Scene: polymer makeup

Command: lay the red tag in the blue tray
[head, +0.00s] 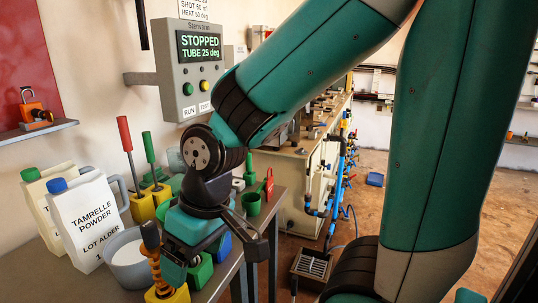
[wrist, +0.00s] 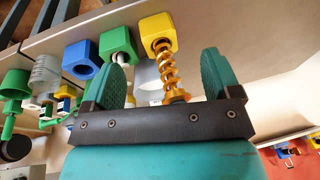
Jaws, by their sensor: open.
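A small red piece (head: 268,184), which looks like the red tag, stands upright at the far edge of the grey bench in the head view, right of a green cup. A small blue tray-like thing (head: 375,179) lies on the floor further back; its inside is too small to make out. My gripper (head: 195,258) is low over the near end of the bench, apart from the red piece. In the wrist view my gripper (wrist: 165,78) is open, with an orange spring-shaped tool (wrist: 166,72) in a yellow block showing between its fingers. I cannot make out the tag in the wrist view.
White jugs (head: 90,222) and a grey-white tub (head: 127,257) stand left of my gripper. Red- and green-handled tools (head: 126,135) stand in blocks behind. Green (wrist: 117,46) and blue (wrist: 80,58) blocks sit beside the yellow one. A grated box (head: 311,264) is on the floor.

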